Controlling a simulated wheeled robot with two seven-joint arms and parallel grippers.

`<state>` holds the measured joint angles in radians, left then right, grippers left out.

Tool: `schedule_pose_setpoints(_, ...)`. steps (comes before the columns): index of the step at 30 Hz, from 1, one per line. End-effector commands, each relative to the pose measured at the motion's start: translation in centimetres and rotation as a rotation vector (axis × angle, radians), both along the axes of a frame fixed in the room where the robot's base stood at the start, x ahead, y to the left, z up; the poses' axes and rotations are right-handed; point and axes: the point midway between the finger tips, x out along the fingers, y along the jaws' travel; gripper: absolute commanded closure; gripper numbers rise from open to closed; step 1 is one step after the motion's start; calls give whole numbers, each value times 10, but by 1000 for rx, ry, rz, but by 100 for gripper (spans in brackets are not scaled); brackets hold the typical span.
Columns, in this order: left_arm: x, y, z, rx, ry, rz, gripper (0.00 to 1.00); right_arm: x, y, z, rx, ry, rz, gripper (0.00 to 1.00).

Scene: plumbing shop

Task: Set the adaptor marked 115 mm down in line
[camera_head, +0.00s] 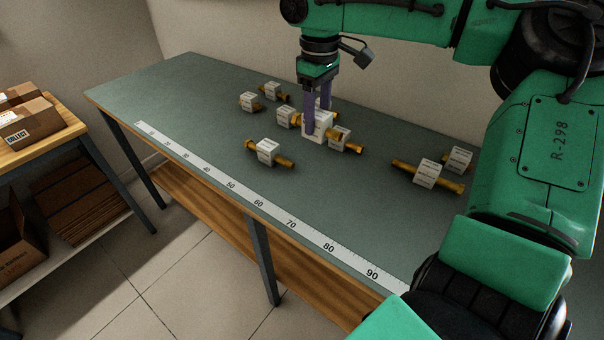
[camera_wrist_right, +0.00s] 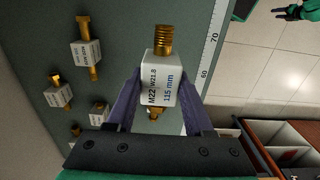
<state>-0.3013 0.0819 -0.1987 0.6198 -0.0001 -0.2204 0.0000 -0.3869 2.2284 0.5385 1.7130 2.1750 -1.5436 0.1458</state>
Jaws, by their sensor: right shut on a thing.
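My right gripper (camera_head: 319,120) has its purple fingers closed on the white block of a brass adaptor (camera_head: 317,125) over the middle of the bench. In the right wrist view the held adaptor's block (camera_wrist_right: 160,84) reads "M22" and "115 mm". Its brass thread (camera_wrist_right: 163,40) points up in that picture, and a brass end shows below the block. I cannot tell whether it touches the bench. Near the top right corner of the wrist view is a small dark and green part that looks like my left gripper (camera_wrist_right: 292,12); its jaws are too small to read.
Several other tagged brass adaptors lie on the green bench (camera_head: 195,85), including a nearer one (camera_head: 267,151), one beside the gripper (camera_head: 341,138) and one at right (camera_head: 428,174). A ruler strip (camera_head: 246,195) runs along the front edge. The bench between it and the adaptors is mostly clear.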

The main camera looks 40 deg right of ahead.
Motion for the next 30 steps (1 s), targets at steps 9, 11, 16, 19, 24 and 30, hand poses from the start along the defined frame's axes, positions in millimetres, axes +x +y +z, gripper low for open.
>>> schedule_pose_setpoints(9,4,-5,-7,-7,-7,-2,50,-1,0,-97,1,1,1,100)
schedule_pose_setpoints(11,4,-5,-7,-7,-7,-2,50,0,0,-105,0,1,1,100)
schedule_pose_setpoints(16,3,-4,-8,-6,-6,-2,50,-1,0,-138,-1,3,2,100)
schedule_pose_setpoints(19,3,-4,-8,-5,-4,-1,50,0,0,-149,-1,0,2,100)
schedule_pose_setpoints(24,2,-3,-8,-4,-3,-1,50,1,0,-150,0,-2,2,100)
schedule_pose_setpoints(30,2,-1,-8,-2,-3,-1,50,0,0,-153,0,-1,1,33)
